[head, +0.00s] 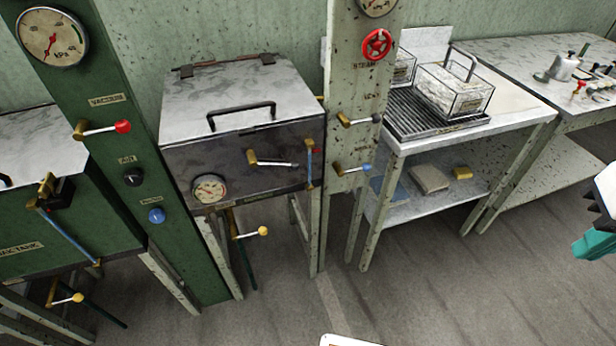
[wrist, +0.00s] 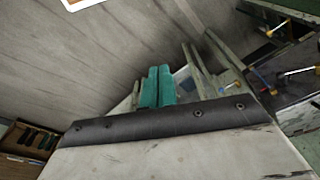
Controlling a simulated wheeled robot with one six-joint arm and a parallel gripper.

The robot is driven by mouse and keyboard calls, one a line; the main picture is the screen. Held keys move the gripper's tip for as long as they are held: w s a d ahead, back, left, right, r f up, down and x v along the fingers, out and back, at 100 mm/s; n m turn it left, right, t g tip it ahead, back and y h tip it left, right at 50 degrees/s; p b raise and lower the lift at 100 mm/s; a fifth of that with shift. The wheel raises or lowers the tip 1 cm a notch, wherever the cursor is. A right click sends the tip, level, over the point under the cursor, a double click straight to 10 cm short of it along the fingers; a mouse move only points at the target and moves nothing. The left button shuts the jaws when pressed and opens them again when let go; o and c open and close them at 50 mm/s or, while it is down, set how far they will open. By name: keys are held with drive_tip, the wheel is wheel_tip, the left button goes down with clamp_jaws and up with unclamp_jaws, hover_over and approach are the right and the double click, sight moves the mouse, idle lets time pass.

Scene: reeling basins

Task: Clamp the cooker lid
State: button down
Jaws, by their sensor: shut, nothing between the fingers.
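The cooker (head: 245,155) is a metal box with a dark front, left of centre in the head view. Its lid (head: 185,112) lies down on top, with a black bar handle (head: 241,115) and a hinge at the back. A narrow blue bar with brass ends (head: 310,162) stands near upright at the front right corner; I cannot tell whether it holds the lid. A brass lever with a pale rod (head: 272,163) is on the front. My gripper (head: 584,248) is at the right edge, far from the cooker. Its teal fingers (wrist: 157,88) are together and empty in the wrist view.
A green panel (head: 135,150) with a gauge and knobs stands left of the cooker. A pale post (head: 352,100) with a red wheel (head: 377,44) stands right of it. A bench (head: 520,100) holds a wire basket (head: 455,92). The floor (head: 450,290) in front is clear.

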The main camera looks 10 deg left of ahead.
drive_tip(key=w+a+f+n+t+y, duration=0.2)
drive_tip(key=w+a+f+n, duration=0.25)
drive_tip(key=w+a, duration=0.5)
drive_tip(key=w+a+f+n+t+y, duration=0.1)
drive_tip(key=w+a+f+n+t, duration=0.2)
drive_tip(key=w+a+n, duration=0.6)
drive_tip(key=w+a+f+n+t+y, duration=0.1)
drive_tip(key=w+a+f+n+t, duration=0.1)
drive_tip(key=w+a+f, duration=0.4)
drive_tip(key=w+a+f+n+t+y, duration=0.1)
drive_tip(key=w+a+f, duration=0.1)
drive_tip(key=a+f, duration=0.35)
drive_tip(key=s+a+f+n+t+y, duration=0.3)
drive_tip(key=s+a+f+n+t, duration=0.4)
drive_tip(key=s+a+f+n, duration=0.3)
drive_tip(key=s+a+n, duration=0.2)
drive_tip(key=n, duration=0.2)
drive_tip(key=shift+f+y, duration=0.3)
drive_tip(key=shift+y, duration=0.1)
